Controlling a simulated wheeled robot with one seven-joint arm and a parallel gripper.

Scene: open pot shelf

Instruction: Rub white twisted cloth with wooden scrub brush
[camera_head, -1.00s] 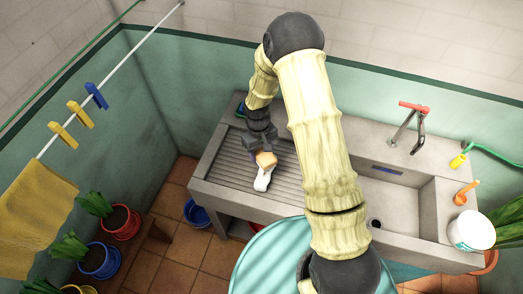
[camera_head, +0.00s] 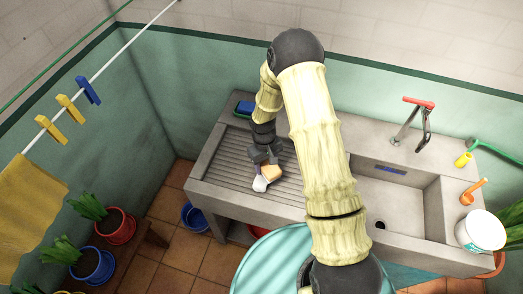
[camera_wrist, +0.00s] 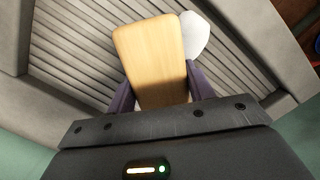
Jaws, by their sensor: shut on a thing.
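My gripper (camera_head: 266,160) is shut on the wooden scrub brush (camera_head: 272,173), low over the ribbed washboard side of the sink. In the wrist view the brush's pale wooden back (camera_wrist: 150,55) sits between the two fingers and its bristles are hidden underneath. The white twisted cloth (camera_head: 260,184) lies on the ribs at the brush's front left. In the wrist view one rounded white end of the cloth (camera_wrist: 194,38) shows beside the brush; the rest is hidden under or behind it. I cannot tell whether the bristles touch the cloth.
The ribbed washboard (camera_head: 222,169) belongs to a concrete sink with a basin (camera_head: 390,208) on the right. A blue object (camera_head: 244,108) lies at the washboard's back left. A faucet (camera_head: 418,120), an orange-handled tool (camera_head: 473,191) and a white bucket (camera_head: 481,231) stand right. Potted plants (camera_head: 115,225) are left.

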